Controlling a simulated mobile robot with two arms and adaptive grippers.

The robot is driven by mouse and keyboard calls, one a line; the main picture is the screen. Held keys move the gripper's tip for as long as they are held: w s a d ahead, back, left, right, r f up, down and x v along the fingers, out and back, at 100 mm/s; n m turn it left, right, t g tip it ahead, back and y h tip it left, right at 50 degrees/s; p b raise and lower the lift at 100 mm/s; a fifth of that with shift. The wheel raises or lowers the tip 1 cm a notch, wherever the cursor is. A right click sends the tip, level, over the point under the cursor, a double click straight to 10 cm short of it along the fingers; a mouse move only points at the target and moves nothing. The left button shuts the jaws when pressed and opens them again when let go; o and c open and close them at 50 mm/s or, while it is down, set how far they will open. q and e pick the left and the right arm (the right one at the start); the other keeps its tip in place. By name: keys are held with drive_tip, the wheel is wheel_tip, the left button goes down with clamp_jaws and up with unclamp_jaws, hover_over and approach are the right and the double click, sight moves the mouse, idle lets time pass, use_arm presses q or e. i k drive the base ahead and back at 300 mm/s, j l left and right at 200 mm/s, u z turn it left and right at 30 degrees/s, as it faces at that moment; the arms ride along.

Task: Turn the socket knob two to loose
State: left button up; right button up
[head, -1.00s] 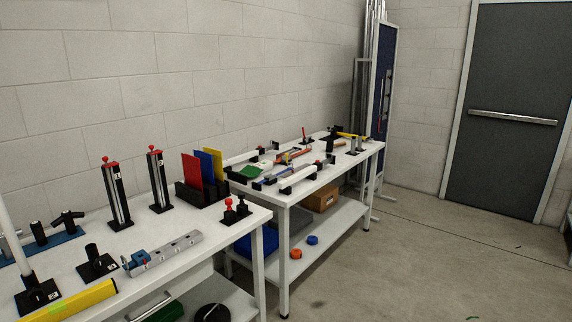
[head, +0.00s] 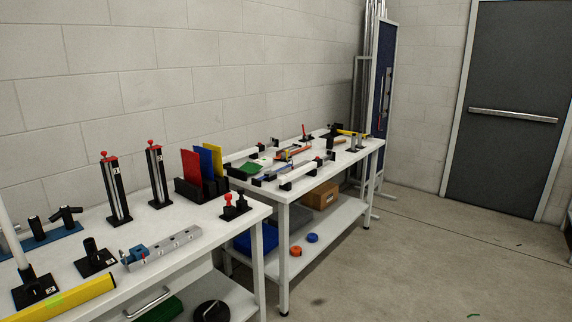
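Two black socket bases stand at the left end of the near white table (head: 200,213) in the head view. The front socket (head: 36,291) holds a white upright pole (head: 12,235) and has a small pale mark that looks like a number. A second black socket (head: 95,262) stands behind and to the right, with no pole in it and a small pale mark on its base. I cannot tell how tight either knob is. Neither of my grippers is in view.
A yellow bar (head: 65,302) lies at the table's front left. A grey block with a blue clamp (head: 160,248) lies right of the sockets. Two black columns with red knobs (head: 117,190) stand behind. A second table (head: 330,172) is farther right. The floor at right is open.

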sight(33, 288)
drive_tip(key=u, duration=1.55)
